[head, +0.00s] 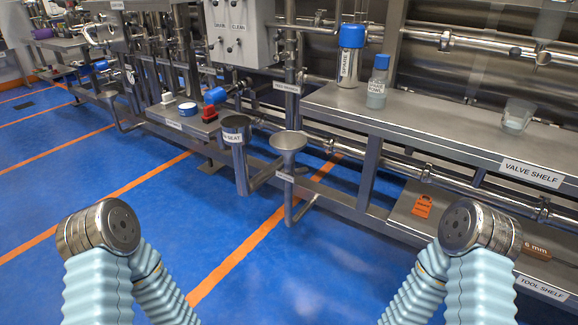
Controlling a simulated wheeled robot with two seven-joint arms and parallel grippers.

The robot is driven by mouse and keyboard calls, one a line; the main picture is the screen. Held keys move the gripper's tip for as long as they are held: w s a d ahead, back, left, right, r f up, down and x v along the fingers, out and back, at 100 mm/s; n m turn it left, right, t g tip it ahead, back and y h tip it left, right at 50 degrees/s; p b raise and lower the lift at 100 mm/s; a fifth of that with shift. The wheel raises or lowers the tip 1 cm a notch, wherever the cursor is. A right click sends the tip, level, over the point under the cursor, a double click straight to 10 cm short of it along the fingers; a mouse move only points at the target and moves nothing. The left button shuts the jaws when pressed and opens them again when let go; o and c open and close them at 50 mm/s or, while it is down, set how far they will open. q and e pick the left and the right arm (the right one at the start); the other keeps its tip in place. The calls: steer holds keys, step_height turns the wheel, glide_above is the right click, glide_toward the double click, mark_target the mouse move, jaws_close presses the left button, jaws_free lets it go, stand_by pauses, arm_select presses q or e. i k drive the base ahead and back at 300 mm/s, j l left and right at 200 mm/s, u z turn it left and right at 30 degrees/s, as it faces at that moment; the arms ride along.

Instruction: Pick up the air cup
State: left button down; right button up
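A small translucent cup (517,116) stands upright on the grey steel shelf labelled VALVE SHELF (450,135), at the right of the head view. No label naming it the air cup can be read, but it is the only clear cup that I see. Neither of my grippers is in view. Only bent parts of my two arms show, with round metal joints and light blue ribbed sleeves, at the lower left and lower right. Both are well apart from the cup.
A blue-capped canister (350,60) and a blue-capped bottle (377,85) stand left on the same shelf. An orange tag (422,206) lies on the lower tool shelf (450,232). A steel funnel (288,142) stands left of the shelves. The blue floor (200,220) in front is clear.

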mark_target(518, 113)
steer(key=z, duration=1.35)
